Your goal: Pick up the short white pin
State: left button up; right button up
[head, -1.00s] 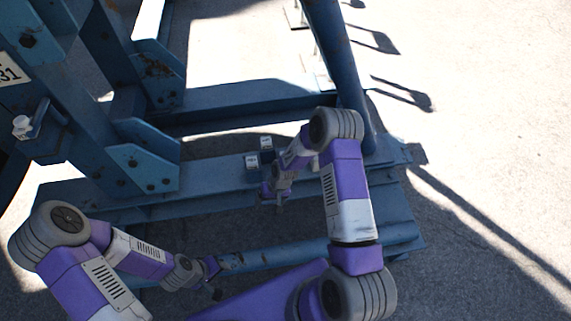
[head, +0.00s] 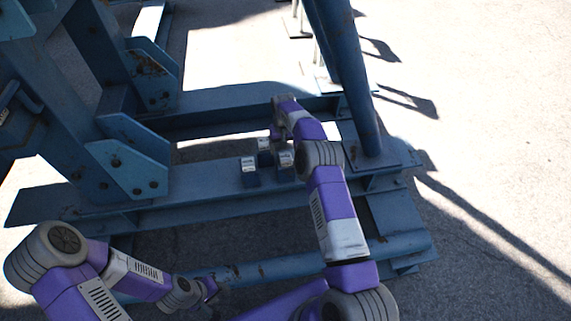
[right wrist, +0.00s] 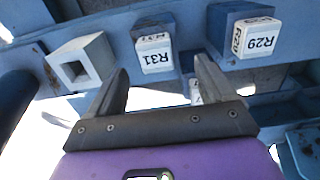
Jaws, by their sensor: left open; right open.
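Several small blocks with white tops stand close together on the blue steel frame. In the right wrist view they are a white cap marked R31 (right wrist: 153,53), a white cap marked R29 (right wrist: 254,38), a hollow white square piece (right wrist: 82,62), and another partly hidden behind a finger. I cannot tell which is the short white pin. In the head view one white-topped block (head: 249,164) shows clearly. My right gripper (right wrist: 162,72) is open and empty, with the R31 block beyond and between its fingertips. My left gripper (head: 212,290) is open, low and away from the blocks.
The blue frame has a lower beam (head: 200,197), a plate bracket (head: 128,168) left of the blocks and a slanted post (head: 350,90) to their right. A round blue pipe (head: 265,269) runs in front. Open concrete (head: 490,130) lies to the right.

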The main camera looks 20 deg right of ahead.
aim_at(286, 157)
jog(key=f, duration=0.2)
jog(key=f+b, duration=0.1)
jog(key=f, duration=0.1)
jog(key=f+b, duration=0.1)
jog(key=shift+d+f, duration=0.4)
jog(key=shift+r, duration=0.1)
jog(key=shift+w, duration=0.1)
grip_shut()
